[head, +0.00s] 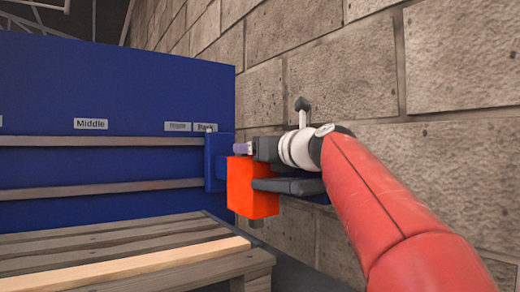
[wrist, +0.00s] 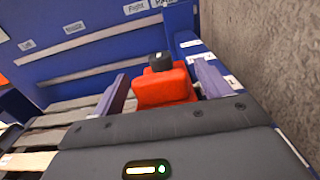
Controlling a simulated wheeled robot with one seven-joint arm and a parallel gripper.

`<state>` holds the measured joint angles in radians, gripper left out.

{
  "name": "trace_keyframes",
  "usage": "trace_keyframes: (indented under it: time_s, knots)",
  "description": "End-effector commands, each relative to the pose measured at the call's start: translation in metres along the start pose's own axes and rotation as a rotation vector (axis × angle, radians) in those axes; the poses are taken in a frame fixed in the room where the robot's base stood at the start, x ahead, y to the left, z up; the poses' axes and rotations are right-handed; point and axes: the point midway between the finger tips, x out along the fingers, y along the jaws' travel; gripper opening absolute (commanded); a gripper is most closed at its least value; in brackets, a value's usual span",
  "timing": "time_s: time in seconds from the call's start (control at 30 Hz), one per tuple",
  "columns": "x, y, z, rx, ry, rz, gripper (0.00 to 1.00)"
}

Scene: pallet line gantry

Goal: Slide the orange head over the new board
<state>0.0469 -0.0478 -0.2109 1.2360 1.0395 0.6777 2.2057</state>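The orange head (head: 252,190) is a block at the right end of the blue gantry, beside the pallet's right edge. In the wrist view the orange head (wrist: 166,92) shows a black knob (wrist: 161,61) on top. The new board (head: 125,265), paler than the other slats, lies along the front of the pallet, left of the head. In the wrist view the pale board (wrist: 25,161) shows at lower left. My gripper (wrist: 161,74) is open, with one finger on each side of the orange head. Whether either finger touches it I cannot tell.
The blue panel (head: 110,90) carries two horizontal rails (head: 100,142) and a "Middle" label (head: 91,124). The weathered pallet (head: 110,243) fills the lower left. A block wall (head: 340,85) stands close on the right, behind my arm.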

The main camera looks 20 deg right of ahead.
Motion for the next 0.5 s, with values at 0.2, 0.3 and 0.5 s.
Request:
trace_keyframes:
  time_s: [0.2, 0.3, 0.5]
  knots:
    - [-0.001, 0.0, 0.0, 0.0, 0.0, 0.0, 0.76]
    - [-0.009, 0.0, 0.0, 0.0, 0.0, -0.001, 0.76]
    - [-0.044, 0.0, 0.0, 0.0, -0.002, -0.002, 0.76]
